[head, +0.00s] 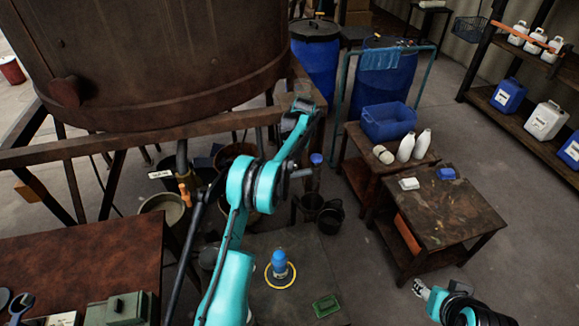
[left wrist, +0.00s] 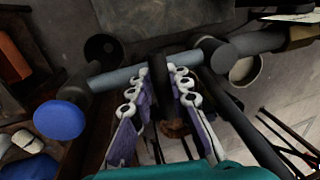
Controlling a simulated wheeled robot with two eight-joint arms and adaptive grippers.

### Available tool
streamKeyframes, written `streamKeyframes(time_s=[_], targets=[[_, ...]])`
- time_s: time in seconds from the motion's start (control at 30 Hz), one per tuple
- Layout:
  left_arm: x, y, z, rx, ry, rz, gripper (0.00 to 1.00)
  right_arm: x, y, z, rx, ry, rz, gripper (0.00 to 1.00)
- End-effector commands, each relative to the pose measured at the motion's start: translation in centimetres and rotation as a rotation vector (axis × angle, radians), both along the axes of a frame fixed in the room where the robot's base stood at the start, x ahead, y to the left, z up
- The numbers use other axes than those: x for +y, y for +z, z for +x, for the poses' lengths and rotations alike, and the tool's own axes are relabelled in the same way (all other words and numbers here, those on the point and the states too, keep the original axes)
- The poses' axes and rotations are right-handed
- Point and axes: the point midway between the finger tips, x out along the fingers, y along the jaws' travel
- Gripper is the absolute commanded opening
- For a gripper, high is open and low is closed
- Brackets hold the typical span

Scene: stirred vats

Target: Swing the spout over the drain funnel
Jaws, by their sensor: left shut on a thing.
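In the left wrist view my left gripper (left wrist: 162,72) has its padded fingers on either side of a dark bar and is shut on it. The bar meets a grey crosspipe (left wrist: 118,78), apparently part of the spout, with a blue cap (left wrist: 60,120) on its left end. In the head view the blue cap (head: 316,158) shows just right of my left forearm, which hides the fingers and most of the pipe. I cannot tell for sure which vessel is the drain funnel; a tan round vessel (head: 148,203) stands below the vat. My right gripper (head: 421,290) is at lower right, away from the pipes.
A large rusty vat (head: 160,55) stands on a beam frame at upper left. A vertical pipe with an orange valve (head: 185,194) hangs below it. Black buckets (head: 330,218) stand on the floor.

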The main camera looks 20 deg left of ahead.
Motion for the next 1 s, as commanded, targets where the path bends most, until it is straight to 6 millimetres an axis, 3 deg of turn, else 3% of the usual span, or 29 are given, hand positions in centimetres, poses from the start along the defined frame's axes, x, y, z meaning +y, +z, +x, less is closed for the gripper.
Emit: streamKeyframes(time_s=[0.27, 0.3, 0.37, 0.4, 0.77, 1.0], targets=[[0.4, 0.1, 0.0, -0.001, 0.006, 0.007, 0.00, 0.0, 0.0, 0.0, 0.000, 0.000, 0.000, 0.47], [0.4, 0.1, 0.0, -0.001, 0.006, 0.007, 0.20, 0.0, 0.0, 0.0, 0.000, 0.000, 0.000, 0.47], [0.4, 0.1, 0.0, -0.002, 0.005, 0.006, 0.35, 0.0, 0.0, 0.0, 0.000, 0.000, 0.000, 0.47], [0.4, 0.1, 0.0, -0.001, 0.004, 0.006, 0.38, 0.0, 0.0, 0.0, 0.000, 0.000, 0.000, 0.47], [0.1, 0.6, 0.1, -0.002, 0.001, 0.003, 0.38, 0.0, 0.0, 0.0, 0.000, 0.000, 0.000, 0.47], [-0.6, 4.9, 0.6, -0.001, 0.001, 0.002, 0.38, 0.0, 0.0, 0.0, 0.000, 0.000, 0.000, 0.47]])
